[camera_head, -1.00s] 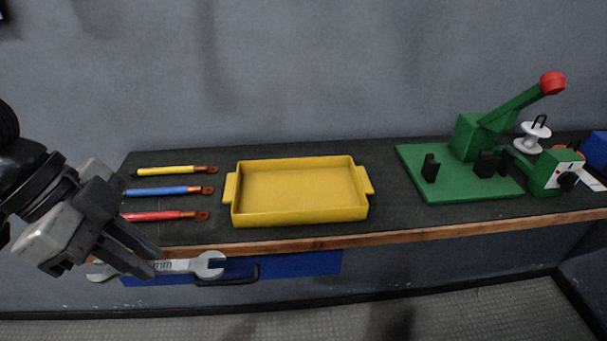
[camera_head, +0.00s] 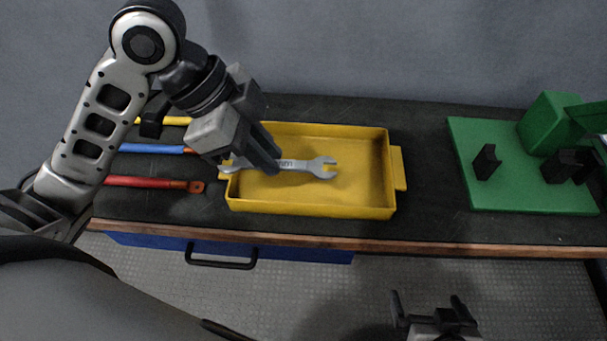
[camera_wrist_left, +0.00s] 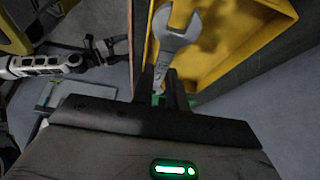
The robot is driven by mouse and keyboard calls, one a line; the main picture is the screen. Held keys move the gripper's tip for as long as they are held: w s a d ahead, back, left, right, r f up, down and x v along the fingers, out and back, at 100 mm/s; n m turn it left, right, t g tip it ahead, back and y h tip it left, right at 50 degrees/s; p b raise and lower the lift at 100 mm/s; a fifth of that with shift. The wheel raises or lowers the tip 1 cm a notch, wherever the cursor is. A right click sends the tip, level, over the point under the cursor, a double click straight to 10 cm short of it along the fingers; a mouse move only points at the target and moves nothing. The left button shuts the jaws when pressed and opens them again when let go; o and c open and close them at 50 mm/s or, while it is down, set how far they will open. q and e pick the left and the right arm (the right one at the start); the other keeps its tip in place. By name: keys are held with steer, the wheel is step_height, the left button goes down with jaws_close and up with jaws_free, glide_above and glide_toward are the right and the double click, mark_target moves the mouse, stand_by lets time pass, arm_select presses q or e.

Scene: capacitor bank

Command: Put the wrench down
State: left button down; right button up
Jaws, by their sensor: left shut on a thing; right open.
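The wrench (camera_head: 300,164) is silver with open jaws at both ends. My left gripper (camera_head: 268,168) is shut on its middle and holds it level over the left half of the yellow tray (camera_head: 345,210). I cannot tell exactly how high it is above the tray floor. In the left wrist view the wrench (camera_wrist_left: 172,40) stands out between the fingers (camera_wrist_left: 160,95), with the yellow tray (camera_wrist_left: 235,55) behind it. My right gripper (camera_head: 430,310) is open and empty, low at the bottom of the head view, in front of the bench.
A green press (camera_head: 530,165) stands at the right. The bench top (camera_head: 430,160) between tray and press is clear. A blue drawer (camera_head: 300,253) is below the front edge.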

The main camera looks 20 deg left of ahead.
arm_select(q)
glide_above(309, 196)
steer(key=a, duration=0.2)
steer(key=f, duration=0.5)
steer(key=shift+s+d+f, duration=0.15)
steer(key=shift+d, duration=0.05)
steer(key=f, duration=0.3)
steer(key=shift+d+f, duration=0.1)
steer(key=shift+d, duration=0.15)
steer(key=shift+f, duration=0.3)
arm_select(e)
steer(key=shift+w+r, duration=0.25)
steer(key=shift+w, duration=0.05)
arm_select(q)
steer(key=shift+f, duration=0.15)
steer(key=c, duration=1.4)
jaws_free()
steer(key=shift+a, duration=0.1)
